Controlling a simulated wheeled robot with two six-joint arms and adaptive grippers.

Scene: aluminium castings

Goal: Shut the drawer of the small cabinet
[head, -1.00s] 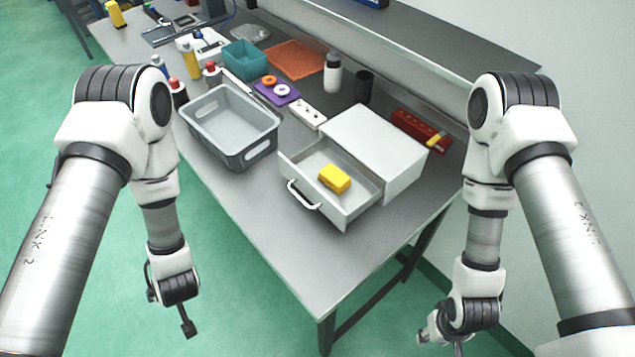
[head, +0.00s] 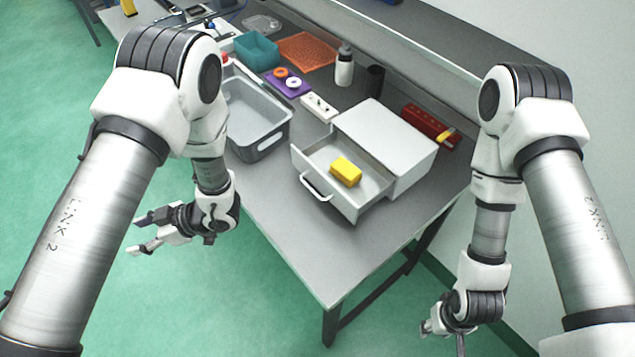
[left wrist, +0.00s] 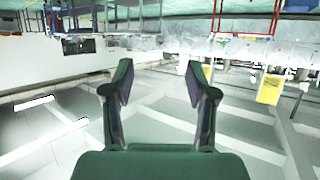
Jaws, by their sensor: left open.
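The small white cabinet (head: 385,138) stands on the grey table, with its drawer (head: 345,200) pulled out toward the front left. A yellow block (head: 346,171) lies inside the drawer. The drawer's front carries a pale bar handle (head: 316,188). My left gripper (head: 140,233) is open and empty, off the table's left side over the green floor, well apart from the drawer. Its two fingers also show spread in the left wrist view (left wrist: 158,85). My right gripper (head: 440,332) hangs low at the right, beyond the table's edge; its fingers are mostly hidden or cut off.
A grey bin (head: 258,128) stands left of the cabinet. Behind are a teal box (head: 257,52), an orange mat (head: 308,52), a white bottle (head: 344,66), a black cup (head: 374,80) and a red holder (head: 428,125). The table front (head: 318,258) is clear.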

